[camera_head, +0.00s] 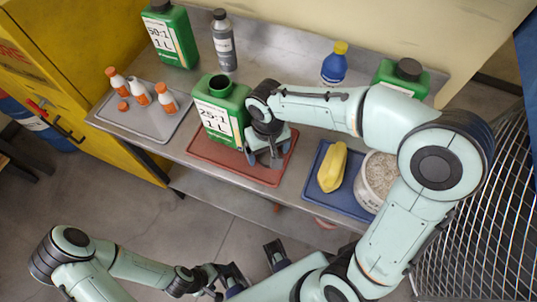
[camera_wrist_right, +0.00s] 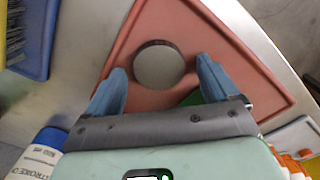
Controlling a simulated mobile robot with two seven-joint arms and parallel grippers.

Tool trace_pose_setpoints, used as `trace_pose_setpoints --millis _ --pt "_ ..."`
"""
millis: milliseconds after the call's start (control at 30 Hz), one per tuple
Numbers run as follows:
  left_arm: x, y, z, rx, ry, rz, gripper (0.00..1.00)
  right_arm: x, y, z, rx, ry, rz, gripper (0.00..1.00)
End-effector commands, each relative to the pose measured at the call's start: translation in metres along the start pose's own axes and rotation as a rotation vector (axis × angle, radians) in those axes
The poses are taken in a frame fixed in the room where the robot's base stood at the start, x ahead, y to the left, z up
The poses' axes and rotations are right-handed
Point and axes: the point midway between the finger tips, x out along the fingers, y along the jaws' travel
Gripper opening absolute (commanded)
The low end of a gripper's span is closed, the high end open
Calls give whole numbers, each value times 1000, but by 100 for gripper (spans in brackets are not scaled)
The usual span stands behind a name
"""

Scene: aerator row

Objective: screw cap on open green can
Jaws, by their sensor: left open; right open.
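The open green can (camera_head: 219,110), labelled 25:1 1 L, stands upright at the left of the red tray (camera_head: 207,158) with its dark mouth uncovered. A round, flat cap (camera_wrist_right: 159,65) with a dark rim lies on the red tray in the right wrist view. It is hidden behind my gripper in the head view. My right gripper (camera_head: 267,158) is open above the tray, beside the can. In the right wrist view its fingers (camera_wrist_right: 162,88) are on either side of the cap, apparently not touching it. My left gripper (camera_head: 252,266) is open and empty, in front of the bench.
Closed green cans (camera_head: 176,45), a grey bottle (camera_head: 223,45) and a blue bottle (camera_head: 335,68) stand behind. A grey tray (camera_head: 117,118) at left holds orange-capped bottles.

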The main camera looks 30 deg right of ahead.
Motion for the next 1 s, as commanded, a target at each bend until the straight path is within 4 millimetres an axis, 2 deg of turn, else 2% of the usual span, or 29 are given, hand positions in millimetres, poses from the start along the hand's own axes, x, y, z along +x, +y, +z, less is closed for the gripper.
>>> trace_pose_setpoints --millis 200,267,300,367,400,767,1000 --pt "0 0 0 0 0 0 74 -1 0 0 0 0 0 88" --pt "0 0 0 0 0 0 74 -1 0 0 0 0 0 71" --pt "0 0 0 0 0 0 74 -1 0 0 -1 0 0 58" --pt "0 0 0 0 0 0 74 -1 0 0 -1 0 0 39" --pt "0 0 0 0 0 0 74 -1 0 0 -1 0 0 33" --pt "0 0 0 0 0 0 74 -2 0 0 -1 1 0 32" --pt "-3 1 0 1 1 0 74 -19 0 -1 -2 3 0 32"
